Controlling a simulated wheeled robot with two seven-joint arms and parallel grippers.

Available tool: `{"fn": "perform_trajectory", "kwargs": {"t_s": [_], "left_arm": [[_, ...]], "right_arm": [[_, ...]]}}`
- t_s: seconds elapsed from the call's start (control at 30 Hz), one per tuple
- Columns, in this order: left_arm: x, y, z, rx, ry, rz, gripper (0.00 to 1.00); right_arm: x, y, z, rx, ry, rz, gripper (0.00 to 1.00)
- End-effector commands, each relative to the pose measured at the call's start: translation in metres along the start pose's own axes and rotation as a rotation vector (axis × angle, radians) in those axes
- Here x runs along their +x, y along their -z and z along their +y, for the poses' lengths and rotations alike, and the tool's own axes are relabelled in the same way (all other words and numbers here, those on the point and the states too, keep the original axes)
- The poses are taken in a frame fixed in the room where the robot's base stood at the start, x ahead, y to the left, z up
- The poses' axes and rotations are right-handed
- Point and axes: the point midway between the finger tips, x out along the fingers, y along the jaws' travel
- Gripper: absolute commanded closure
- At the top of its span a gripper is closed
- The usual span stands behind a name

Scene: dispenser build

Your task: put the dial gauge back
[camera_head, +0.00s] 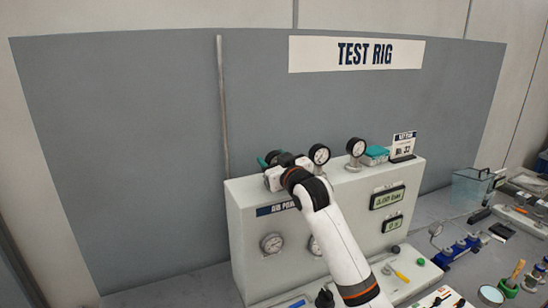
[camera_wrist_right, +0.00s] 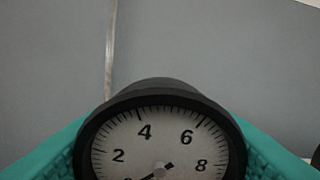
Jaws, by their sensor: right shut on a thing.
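In the right wrist view a round dial gauge (camera_wrist_right: 160,145) with a black rim and a white face fills the lower middle, between the teal fingers of my right gripper. The numbers 2, 4, 6 and 8 show; its lower part is cut off. In the head view my right gripper (camera_head: 268,160) is shut on it at the top left of the grey test rig box (camera_head: 240,205). My wrist largely hides the held gauge there, and I cannot tell whether it touches the box. My left gripper is not in view.
Two similar gauges stand on the box top, one close right of my gripper (camera_head: 319,154), another farther right (camera_head: 356,147). A teal block (camera_head: 375,155) and a small sign (camera_head: 403,146) stand beside them. The bench at right holds a clear bin (camera_head: 470,188) and blue fittings (camera_head: 455,250).

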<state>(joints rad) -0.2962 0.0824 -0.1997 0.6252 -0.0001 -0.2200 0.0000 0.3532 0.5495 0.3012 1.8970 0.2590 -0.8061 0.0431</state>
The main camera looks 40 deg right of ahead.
Motion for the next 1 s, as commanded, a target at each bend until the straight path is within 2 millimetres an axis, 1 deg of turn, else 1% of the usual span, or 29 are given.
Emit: {"fn": "perform_trajectory", "kwargs": {"t_s": [0.33,0.37,0.4,0.47,0.5,0.73,0.8,0.87,0.97,1.0], "left_arm": [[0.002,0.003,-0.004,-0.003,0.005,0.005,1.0],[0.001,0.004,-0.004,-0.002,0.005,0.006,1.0],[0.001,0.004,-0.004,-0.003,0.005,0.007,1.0],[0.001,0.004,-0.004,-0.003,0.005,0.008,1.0],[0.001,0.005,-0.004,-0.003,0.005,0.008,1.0],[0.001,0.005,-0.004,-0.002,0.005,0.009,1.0],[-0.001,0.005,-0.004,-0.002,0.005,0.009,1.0],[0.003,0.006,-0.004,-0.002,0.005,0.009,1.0],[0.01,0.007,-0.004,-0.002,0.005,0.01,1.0],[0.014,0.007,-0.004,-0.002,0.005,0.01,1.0]], "right_arm": [[0.0,0.003,0.0,-0.001,0.001,-0.003,0.76],[0.0,0.003,0.0,-0.001,0.001,-0.001,0.45],[0.0,0.003,0.0,-0.001,0.001,-0.001,0.38],[0.0,0.003,0.0,-0.001,0.0,-0.001,0.29],[0.0,0.003,0.0,-0.001,0.0,-0.001,0.26],[0.0,0.002,0.0,-0.001,0.0,-0.001,0.26],[0.0,-0.001,0.0,-0.001,0.0,-0.002,0.26],[-0.004,0.002,0.0,-0.001,0.0,-0.003,0.26],[-0.017,0.004,0.001,-0.002,0.0,-0.003,0.26],[-0.025,0.005,0.001,-0.003,0.0,-0.003,0.26]]}}
